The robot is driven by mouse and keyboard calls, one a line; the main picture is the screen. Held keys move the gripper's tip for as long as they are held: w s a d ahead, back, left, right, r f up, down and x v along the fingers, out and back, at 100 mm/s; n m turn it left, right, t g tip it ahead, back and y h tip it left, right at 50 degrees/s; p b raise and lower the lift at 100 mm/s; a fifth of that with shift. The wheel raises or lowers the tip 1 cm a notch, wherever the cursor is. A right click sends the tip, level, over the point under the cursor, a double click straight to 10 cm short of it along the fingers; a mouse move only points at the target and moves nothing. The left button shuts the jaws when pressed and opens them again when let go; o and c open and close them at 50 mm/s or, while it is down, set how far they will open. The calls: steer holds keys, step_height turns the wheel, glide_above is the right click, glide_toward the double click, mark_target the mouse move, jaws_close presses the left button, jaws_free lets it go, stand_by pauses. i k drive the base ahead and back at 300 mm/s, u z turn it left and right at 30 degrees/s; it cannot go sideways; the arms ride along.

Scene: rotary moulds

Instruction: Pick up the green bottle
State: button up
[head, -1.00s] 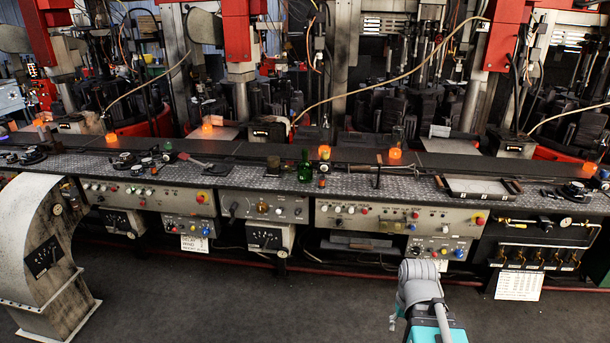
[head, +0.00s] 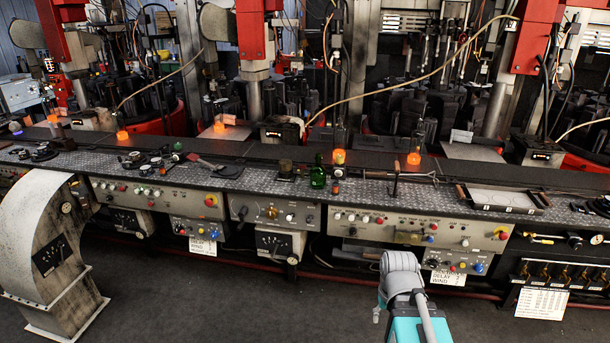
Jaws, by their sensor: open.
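The green bottle (head: 318,172) stands upright on the narrow metal ledge above the control panels, near the middle of the head view. It is dark green glass with a slim neck. Nothing touches it from my arm. My arm's grey joint and teal part show at the bottom, right of centre, in front of and well below the bottle. I cannot make out my gripper's fingers in this view.
A small dark block (head: 285,168) stands just left of the bottle, and a small orange-brown item (head: 336,187) is close on its right. Glowing orange bottles (head: 414,157) stand along the belt behind. A shallow tray (head: 500,199) lies further right. The floor in front is clear.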

mark_target(318, 173)
steer(key=u, duration=0.25)
steer(key=i, duration=1.4)
steer(key=z, duration=0.45)
